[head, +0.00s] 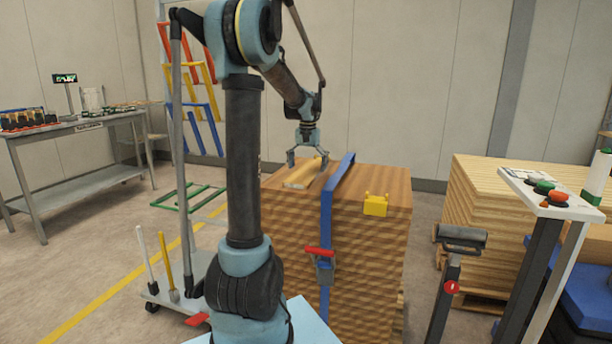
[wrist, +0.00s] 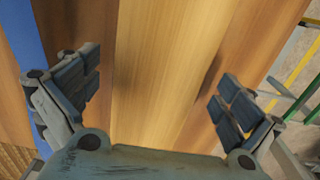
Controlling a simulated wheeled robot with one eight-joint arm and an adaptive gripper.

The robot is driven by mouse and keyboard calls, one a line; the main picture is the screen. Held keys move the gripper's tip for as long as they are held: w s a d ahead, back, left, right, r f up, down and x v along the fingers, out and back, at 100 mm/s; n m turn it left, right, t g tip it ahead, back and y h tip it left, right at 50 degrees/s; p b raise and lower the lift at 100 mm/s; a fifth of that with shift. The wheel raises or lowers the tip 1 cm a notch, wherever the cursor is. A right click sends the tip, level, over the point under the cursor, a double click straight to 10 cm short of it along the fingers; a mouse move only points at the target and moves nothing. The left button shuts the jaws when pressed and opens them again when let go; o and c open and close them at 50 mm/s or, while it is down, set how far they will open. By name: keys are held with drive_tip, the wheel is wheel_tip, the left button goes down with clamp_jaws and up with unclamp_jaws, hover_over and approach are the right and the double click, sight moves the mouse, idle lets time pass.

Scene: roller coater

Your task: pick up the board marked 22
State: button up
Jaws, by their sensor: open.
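A light wooden board (head: 302,175) lies on top of the strapped wood stack (head: 380,240); no number can be read on it. My gripper (head: 307,159) is above this board, with its fingers spread and nothing held. In the wrist view, the pale board (wrist: 165,60) runs between the two open fingers of my gripper (wrist: 158,80), one on each side. I cannot tell whether the fingertips touch the wood.
A blue strap (head: 327,200) with a red-handled buckle crosses the stack beside the board. A yellow block (head: 375,205) sits at the stack's edge. A control stand (head: 550,195) and another wood stack (head: 520,230) are at right. A workbench (head: 80,130) stands at left.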

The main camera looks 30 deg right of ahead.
drive_tip(key=c, duration=1.3)
drive_tip(key=shift+r, duration=0.15)
